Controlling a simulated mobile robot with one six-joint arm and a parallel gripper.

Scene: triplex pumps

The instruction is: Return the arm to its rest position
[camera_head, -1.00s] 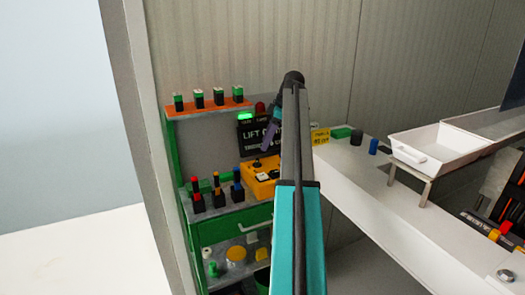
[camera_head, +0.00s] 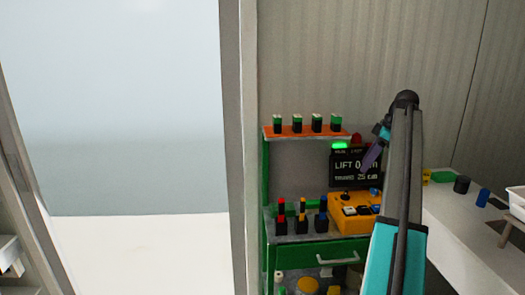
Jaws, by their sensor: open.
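My arm rises from the lower right in the head view, with a teal lower link and a grey link up to a dark elbow joint. Beyond the elbow it folds down to a small purple end, my gripper (camera_head: 370,160). The gripper shows in front of the black lift display (camera_head: 343,166), above the yellow control box (camera_head: 353,203). It looks small and partly overlaps the dark background, but nothing shows in its jaws, which are open. I cannot tell its distance from the display.
A green cabinet (camera_head: 263,200) holds an orange shelf (camera_head: 290,134) with several green-topped items. Red, yellow and blue-topped pieces stand on its worktop. A white bench (camera_head: 460,225) with a blue cylinder (camera_head: 483,197) and a white tray (camera_head: 517,202) is at right. The left opening looks clear.

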